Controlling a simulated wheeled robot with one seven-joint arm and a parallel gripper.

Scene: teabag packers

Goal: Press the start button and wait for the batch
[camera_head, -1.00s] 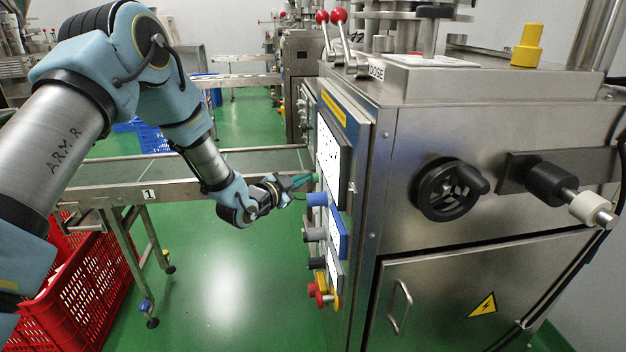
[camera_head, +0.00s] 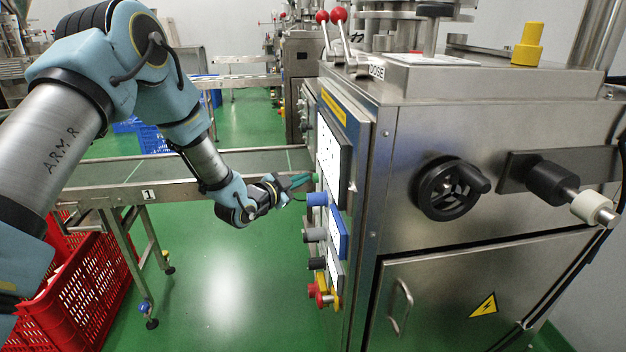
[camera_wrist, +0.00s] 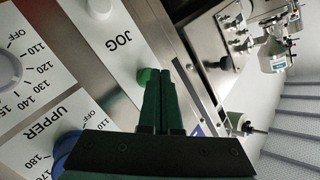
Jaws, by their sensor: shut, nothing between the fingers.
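My gripper (camera_head: 303,180) is at the left face of the steel packing machine (camera_head: 480,150), its fingertips at the control panel. In the wrist view my gripper (camera_wrist: 165,72) has its two dark green fingers side by side, shut and empty. A green button (camera_wrist: 143,77) shows just beside the fingertips, partly hidden by them, below the JOG label. In the head view a bit of green (camera_head: 316,178) shows at the fingertips. I cannot tell whether the fingers touch or press the button.
Below my gripper, a blue knob (camera_head: 317,199), a grey knob (camera_head: 315,235) and a red button (camera_head: 318,291) stick out from the panel. A conveyor (camera_head: 180,190) runs behind my arm. A red crate (camera_head: 85,285) stands at lower left. Green floor is clear between.

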